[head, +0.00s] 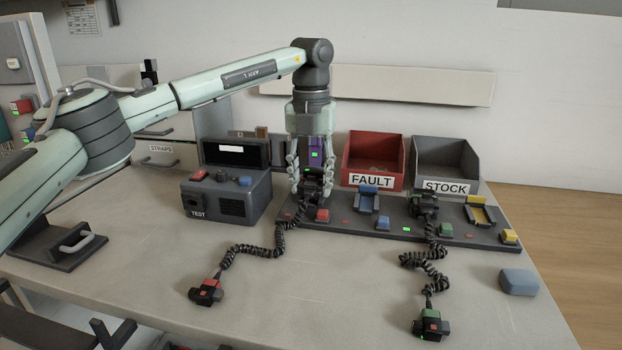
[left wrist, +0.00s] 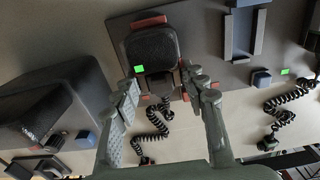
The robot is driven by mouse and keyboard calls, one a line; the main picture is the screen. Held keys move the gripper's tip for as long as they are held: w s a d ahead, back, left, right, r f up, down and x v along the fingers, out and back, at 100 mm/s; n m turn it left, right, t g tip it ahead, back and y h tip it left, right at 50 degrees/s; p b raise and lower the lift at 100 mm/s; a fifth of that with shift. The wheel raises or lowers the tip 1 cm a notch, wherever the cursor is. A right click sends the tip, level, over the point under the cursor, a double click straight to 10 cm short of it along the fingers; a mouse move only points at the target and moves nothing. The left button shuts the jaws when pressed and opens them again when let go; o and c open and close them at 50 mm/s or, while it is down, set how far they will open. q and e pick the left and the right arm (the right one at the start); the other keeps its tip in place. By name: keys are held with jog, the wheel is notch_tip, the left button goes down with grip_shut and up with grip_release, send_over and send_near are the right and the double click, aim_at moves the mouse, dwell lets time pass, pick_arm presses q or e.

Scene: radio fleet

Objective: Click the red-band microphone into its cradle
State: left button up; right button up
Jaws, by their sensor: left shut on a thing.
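The red-band microphone (head: 206,291) lies on the table at front left, a black block with red on it. Its coiled cord (head: 262,252) runs up to the dark board (head: 400,232) below my left gripper. My left gripper (head: 312,188) points down at the board's left end, shut on a black radio. The radio (left wrist: 152,48) shows between the fingers in the left wrist view, with a green light and red behind it. My right gripper is out of view.
A grey TEST box (head: 225,195) stands left of the gripper. Red FAULT (head: 371,182) and grey STOCK (head: 446,186) bins stand behind the board. A green-band microphone (head: 430,325) and a blue block (head: 519,282) lie at right. The front middle of the table is clear.

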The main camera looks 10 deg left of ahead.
pick_arm(q)
jog(key=shift+f+b, duration=0.3)
jog(key=shift+f, duration=0.3)
jog(key=o, duration=1.2)
jog(key=shift+c, duration=0.2)
notch_tip(320, 180, up, 12)
